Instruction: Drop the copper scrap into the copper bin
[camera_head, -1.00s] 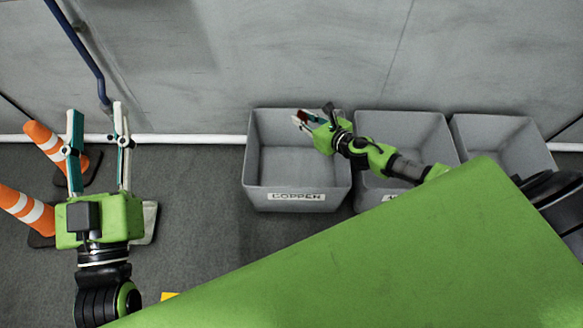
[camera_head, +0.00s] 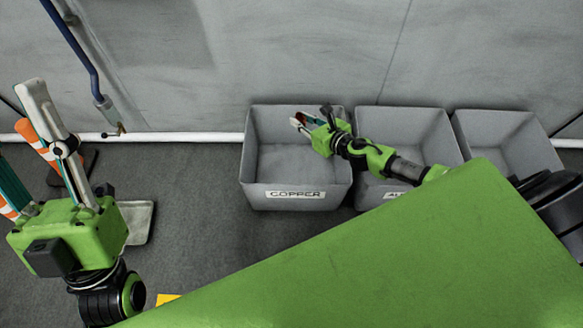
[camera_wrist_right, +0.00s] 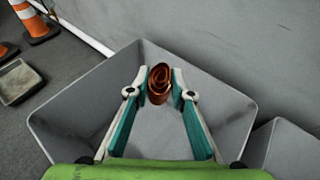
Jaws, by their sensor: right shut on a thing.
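In the head view my right gripper (camera_head: 301,123) reaches from the right over the copper bin (camera_head: 262,200), a grey open box labelled COPPER. The bin's inside shows below the scrap in the right wrist view (camera_wrist_right: 75,110), with bare floor visible. My left gripper (camera_head: 18,128) is at the far left of the head view, fingers spread apart and empty, partly cut off by the frame edge.
A second grey bin (camera_head: 440,140) and a third grey bin (camera_head: 520,150) stand to the right of the copper bin. Traffic cones (camera_wrist_right: 36,22) and a grey tray (camera_wrist_right: 18,85) are on the floor to the left. A wall runs behind the bins.

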